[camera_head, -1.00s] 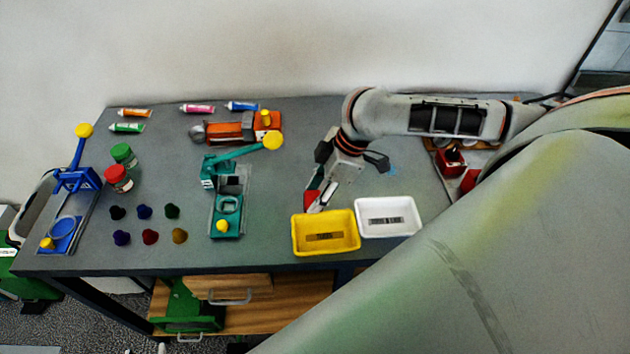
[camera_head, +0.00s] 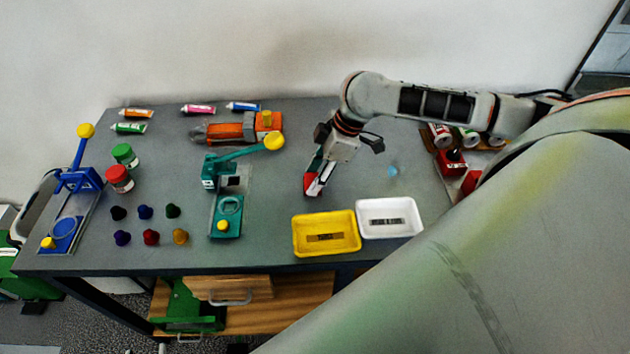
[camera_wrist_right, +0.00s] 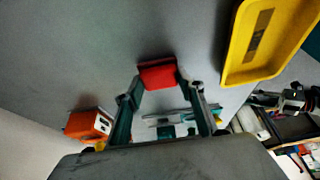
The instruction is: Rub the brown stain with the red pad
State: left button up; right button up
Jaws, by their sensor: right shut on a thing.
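My right gripper (camera_head: 316,187) is shut on the red pad (camera_head: 309,184), over the grey table behind the yellow tray. In the right wrist view the red pad (camera_wrist_right: 158,74) sits between the fingertips of the right gripper (camera_wrist_right: 161,84). Whether the pad touches the table I cannot tell. I see no brown stain in either view; the pad and gripper hide part of the table. A small blue spot (camera_head: 392,170) is on the table to the right of the gripper. My left gripper is not in view.
A yellow tray (camera_head: 297,240) and a white tray (camera_head: 414,229) stand at the front edge. Cans and a red box (camera_head: 452,163) are at the right. Table around the pad is clear.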

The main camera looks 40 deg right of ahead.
jog(key=shift+w+d, duration=0.5)
jog(key=shift+w, duration=0.15)
jog(key=shift+r, duration=3.05)
jog(key=shift+r, duration=1.5)
